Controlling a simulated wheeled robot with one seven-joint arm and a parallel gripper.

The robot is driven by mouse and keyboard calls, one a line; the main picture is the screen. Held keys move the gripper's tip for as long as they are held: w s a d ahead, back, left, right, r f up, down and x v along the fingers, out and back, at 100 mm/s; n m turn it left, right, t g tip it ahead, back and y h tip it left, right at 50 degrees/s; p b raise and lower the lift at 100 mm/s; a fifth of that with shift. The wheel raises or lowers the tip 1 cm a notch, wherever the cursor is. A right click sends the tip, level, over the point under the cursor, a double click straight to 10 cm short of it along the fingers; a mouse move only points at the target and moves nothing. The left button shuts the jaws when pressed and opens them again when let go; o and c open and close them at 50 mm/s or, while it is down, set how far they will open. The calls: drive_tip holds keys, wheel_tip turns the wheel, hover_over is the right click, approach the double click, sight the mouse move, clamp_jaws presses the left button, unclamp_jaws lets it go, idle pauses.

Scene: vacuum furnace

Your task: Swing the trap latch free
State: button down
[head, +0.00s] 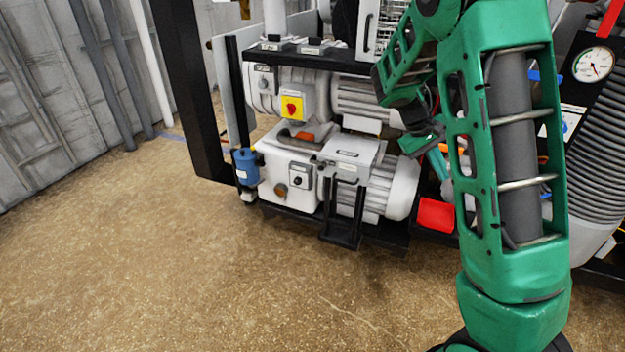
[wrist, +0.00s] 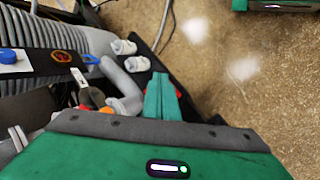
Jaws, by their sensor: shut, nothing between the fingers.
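I cannot pick out the trap latch with certainty in either view. My gripper (head: 438,163) is at the right of the white pump unit in the head view, partly hidden behind my green arm. In the wrist view my gripper (wrist: 160,80) has its two teal fingers together, with nothing seen between them. Small red-orange parts show close beside the fingers there, partly covered by them. A grey elbow pipe (wrist: 127,92) lies just left of the fingers, with a red and white part (wrist: 84,92) further left. I cannot tell whether the fingers touch anything.
The white pumps (head: 372,187) stand in a black frame (head: 192,90), with a blue canister (head: 245,167) at its left. A red tray (head: 436,214) sits low beside them. A gauge (head: 593,65) and ribbed hose (head: 590,150) are at the right. The brown floor in front is clear.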

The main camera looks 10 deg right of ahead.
drive_tip(key=w+a+f+n+t+h, duration=0.1)
drive_tip(key=w+a+f+n+h, duration=0.1)
drive_tip(key=w, duration=0.5)
drive_tip(key=w+a+f+n+t+h, duration=0.2)
drive_tip(key=w+a+f+n+h, duration=0.1)
drive_tip(key=w+a+f, duration=0.3)
drive_tip(key=w+a+f+n+t+h, duration=0.2)
drive_tip(key=w+a+f+n+h, duration=0.1)
drive_tip(key=w, duration=0.7)
drive_tip(key=shift+a+f+n, duration=0.3)
drive_tip(key=shift+a+f, duration=0.05)
drive_tip(key=shift+a, duration=0.3)
drive_tip(key=shift+a+f+n, duration=0.3)
drive_tip(key=shift+a, duration=0.35)
drive_tip(key=w+a+f+n+t, duration=0.1)
drive_tip(key=a+f+n+t, duration=0.4)
drive_tip(key=a, duration=0.7)
drive_tip(key=w+a+f+n+t, duration=0.2)
drive_tip(key=a+f+n+t, duration=0.4)
drive_tip(key=a, duration=0.6)
wheel_tip(320, 180, down, 3)
drive_tip(key=shift+r+t, duration=0.1)
drive_tip(key=shift+t, duration=0.3)
drive_tip(key=w+d+r, duration=0.5)
drive_tip(key=d, duration=0.4)
drive_tip(key=shift+w, duration=0.35)
